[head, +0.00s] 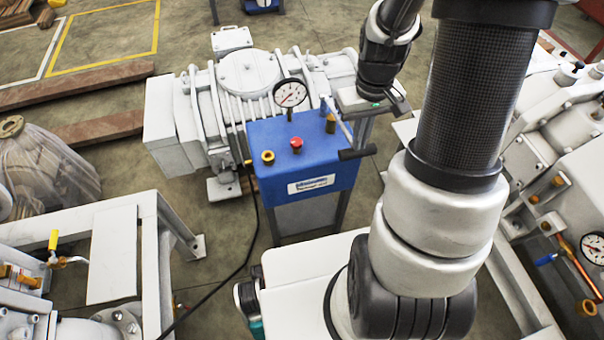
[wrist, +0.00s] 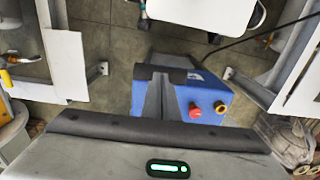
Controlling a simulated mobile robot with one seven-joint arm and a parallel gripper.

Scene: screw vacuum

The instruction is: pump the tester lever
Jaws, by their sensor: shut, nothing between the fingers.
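The blue tester (head: 300,155) stands in the middle of the head view, with a round gauge, a red knob (head: 296,144) and brass fittings on top. Its lever is a thin metal rod (head: 338,120) that slopes down to a black crosswise grip (head: 357,153) at the tester's right side. My gripper (head: 361,142) is shut and empty, with its fingertips right at the grip. In the wrist view the shut fingers (wrist: 158,78) overlap the black grip (wrist: 178,75). I cannot tell whether they touch it. The red knob (wrist: 195,111) also shows there.
A large white pump (head: 250,75) stands behind the tester. White frames stand at the left (head: 150,250) and right. A dark cable (head: 245,260) runs along the floor left of the tester. Open floor shows at the back left.

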